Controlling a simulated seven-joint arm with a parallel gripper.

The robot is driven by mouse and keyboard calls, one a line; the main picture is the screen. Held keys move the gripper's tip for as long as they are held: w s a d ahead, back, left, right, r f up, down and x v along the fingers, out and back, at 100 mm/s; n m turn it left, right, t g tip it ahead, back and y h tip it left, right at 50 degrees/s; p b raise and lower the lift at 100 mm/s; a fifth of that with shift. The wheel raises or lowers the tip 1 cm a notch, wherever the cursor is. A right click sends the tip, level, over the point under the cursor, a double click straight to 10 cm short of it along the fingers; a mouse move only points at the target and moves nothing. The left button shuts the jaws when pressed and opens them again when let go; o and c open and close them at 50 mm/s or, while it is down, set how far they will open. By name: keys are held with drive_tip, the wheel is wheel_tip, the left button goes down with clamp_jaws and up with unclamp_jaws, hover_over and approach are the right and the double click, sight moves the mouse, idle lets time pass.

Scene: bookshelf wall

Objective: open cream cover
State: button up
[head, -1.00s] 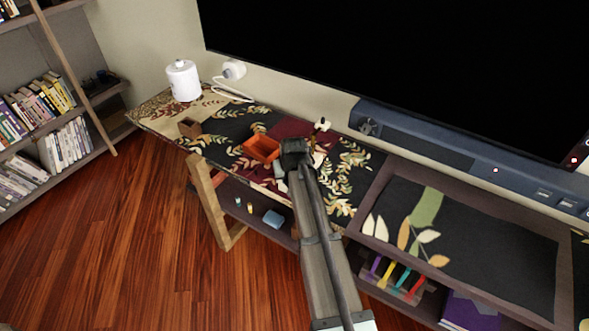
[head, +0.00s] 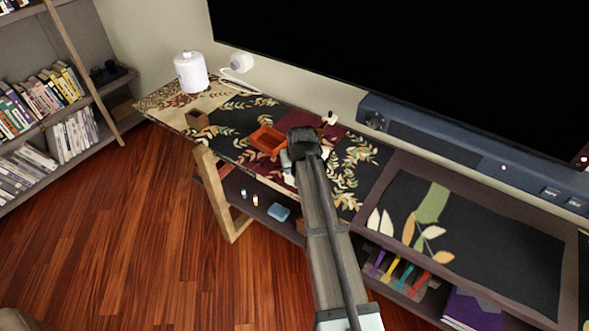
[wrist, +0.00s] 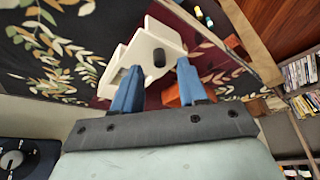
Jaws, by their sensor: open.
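A cream object (wrist: 150,55) with a dark oval hole, likely the cream cover, lies at the patterned desk top in the wrist view. Its cream parts show only partly around my gripper in the head view, one bit above it (head: 329,118). My gripper (wrist: 159,65) is open, with its two blue fingers spread in front of the cream object. The fingertips overlap its near edge in the wrist view; I cannot tell whether they touch it. In the head view my gripper (head: 303,144) hides most of the object, and its fingertips are hidden too.
An orange tray (head: 267,139) is just left of my gripper. A brown box (head: 196,119) and a white canister (head: 190,72) stand farther left. A shelf below holds a blue item (head: 278,212). A large dark screen (head: 430,70) is behind the desk.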

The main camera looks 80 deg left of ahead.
drive_tip(key=v, duration=1.2)
idle(0.3)
